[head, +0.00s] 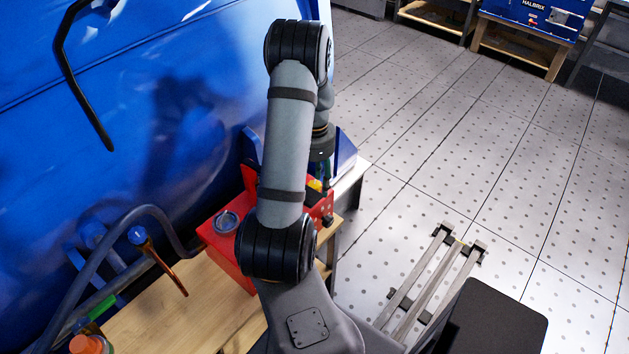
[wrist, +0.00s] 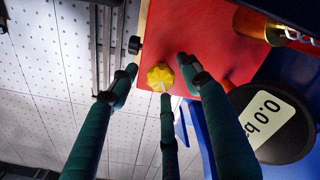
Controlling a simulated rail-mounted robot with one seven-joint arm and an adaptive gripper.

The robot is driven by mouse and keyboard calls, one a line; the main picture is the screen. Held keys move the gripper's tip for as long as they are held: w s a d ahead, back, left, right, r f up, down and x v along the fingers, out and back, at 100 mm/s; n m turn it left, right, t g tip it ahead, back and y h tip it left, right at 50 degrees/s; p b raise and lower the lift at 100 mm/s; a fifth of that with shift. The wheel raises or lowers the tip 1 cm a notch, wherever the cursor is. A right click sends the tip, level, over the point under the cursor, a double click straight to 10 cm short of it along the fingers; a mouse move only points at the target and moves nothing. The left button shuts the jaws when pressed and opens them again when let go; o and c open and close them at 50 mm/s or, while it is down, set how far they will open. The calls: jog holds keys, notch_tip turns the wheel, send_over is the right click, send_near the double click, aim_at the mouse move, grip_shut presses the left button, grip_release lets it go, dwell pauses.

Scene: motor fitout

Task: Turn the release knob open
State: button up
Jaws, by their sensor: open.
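The release knob (wrist: 160,77) is yellow, lobed and marked with a white line on its face. In the wrist view it sits at the edge of a red panel (wrist: 200,35). In the head view a bit of yellow (head: 315,185) shows on the red box (head: 225,255), mostly behind my arm. My gripper (wrist: 158,75) is open, with three dark green fingers spread around the knob in the wrist view. The fingertips look apart from the knob; their depth beside it is hard to tell. In the head view my gripper (head: 323,172) is mostly hidden.
A round gauge (wrist: 272,120) reading 0.0 and blue parts are close by on the right of the wrist view. A small black knob (wrist: 134,45) sticks out at the box's left. A large blue body (head: 150,110) stands beside the wooden bench (head: 170,325).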

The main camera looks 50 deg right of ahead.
aim_at(315, 184)
jog(key=shift+r, duration=0.1)
notch_tip(315, 184, up, 12)
dwell(0.5)
dwell(0.4)
notch_tip(315, 184, down, 12)
jog(key=shift+f, duration=0.15)
dwell(0.5)
